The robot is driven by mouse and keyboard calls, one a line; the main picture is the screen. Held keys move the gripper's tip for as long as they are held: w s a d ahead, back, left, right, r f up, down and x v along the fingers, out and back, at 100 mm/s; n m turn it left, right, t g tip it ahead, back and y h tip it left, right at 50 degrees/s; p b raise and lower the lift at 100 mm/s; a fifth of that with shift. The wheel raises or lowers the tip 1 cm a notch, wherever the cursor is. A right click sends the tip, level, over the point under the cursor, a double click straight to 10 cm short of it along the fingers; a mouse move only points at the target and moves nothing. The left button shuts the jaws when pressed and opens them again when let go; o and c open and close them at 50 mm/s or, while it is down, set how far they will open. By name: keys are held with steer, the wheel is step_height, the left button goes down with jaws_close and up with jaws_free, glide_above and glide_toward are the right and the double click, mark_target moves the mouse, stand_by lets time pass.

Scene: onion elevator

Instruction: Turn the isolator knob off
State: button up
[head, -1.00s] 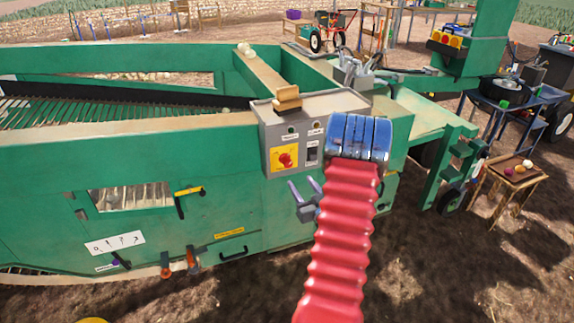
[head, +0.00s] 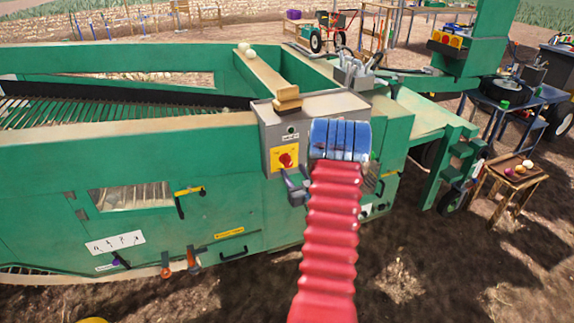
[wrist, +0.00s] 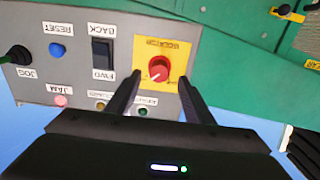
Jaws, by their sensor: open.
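The isolator knob (head: 285,160) is red, on a yellow plate (head: 277,168) at the lower left of a grey control box. In the wrist view the red knob (wrist: 159,69) sits on its yellow plate (wrist: 181,50), with a white mark on its face. My gripper (head: 290,180) is just below the plate in the head view. In the wrist view its two dark fingers (wrist: 160,80) are open, one to each side of the knob's lower part. I cannot tell whether a finger touches the knob.
The grey control box (wrist: 70,80) also carries a black BACK/FWD switch (wrist: 102,52), a blue RESET button (wrist: 57,50), a pink JAM light (wrist: 60,101) and a dark JOG button (wrist: 18,55). Green machine panels (head: 225,145) surround the box.

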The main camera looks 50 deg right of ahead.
mark_target(288, 165)
steer(key=shift+x, duration=3.15)
steer(key=shift+a, duration=0.1)
steer(key=c, duration=1)
